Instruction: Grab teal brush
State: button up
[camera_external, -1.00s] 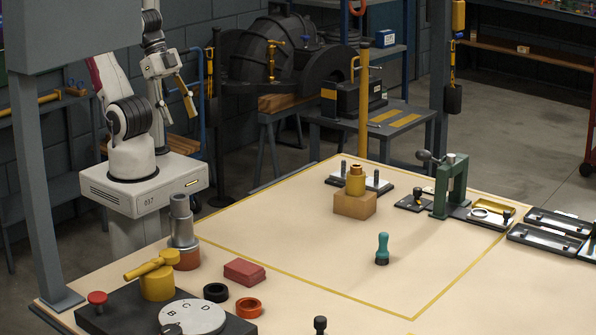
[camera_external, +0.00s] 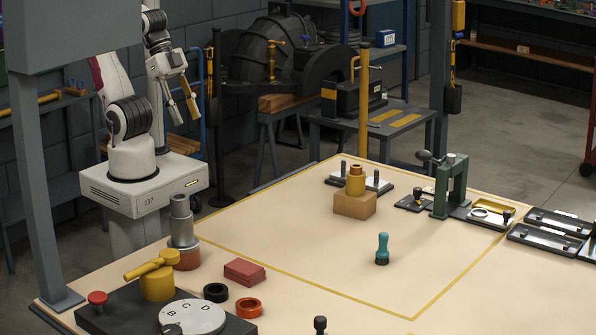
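The teal brush (camera_external: 382,248) stands upright on the tan table, inside the yellow outline, with a dark base at its bottom. Nothing touches it. My gripper (camera_external: 182,115) is at the upper left, raised near my base and far from the brush.
A wooden block with a yellow and copper part (camera_external: 355,190) stands behind the brush. A green press (camera_external: 451,186) is at the back right. A red block (camera_external: 245,271), black and orange rings and a grey stepped cylinder (camera_external: 181,220) stand left. The table around the brush is clear.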

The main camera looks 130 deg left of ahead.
jog(key=w+a+f+n+t, duration=0.1)
jog(key=w+f+t, duration=0.1)
jog(key=w, duration=1.3)
jog(key=w+a+f+t, duration=0.1)
jog(key=w+t, duration=0.1)
jog(key=w, duration=1.2)
jog(key=w+a+f+n+t+y, duration=0.15)
jog(key=w+a+f, duration=0.25)
jog(key=w+f, duration=0.65)
jog(key=n+t+y, duration=0.1)
jog(key=y, duration=0.2)
send_near(383, 248)
jog(key=shift+w+a+r, duration=0.1)
jog(key=shift+w+a, duration=0.1)
jog(key=shift+a, duration=0.25)
jog(key=shift+w+a+r, duration=0.1)
jog(key=shift+w+a, duration=0.05)
jog(key=shift+a, duration=0.3)
jog(key=shift+w+a+f, duration=0.15)
jog(key=shift+a+f, duration=0.15)
jog(key=shift+f, duration=0.3)
jog(key=shift+x, duration=1.3)
jog(key=shift+w+t, duration=0.15)
jog(key=shift+t, duration=0.1)
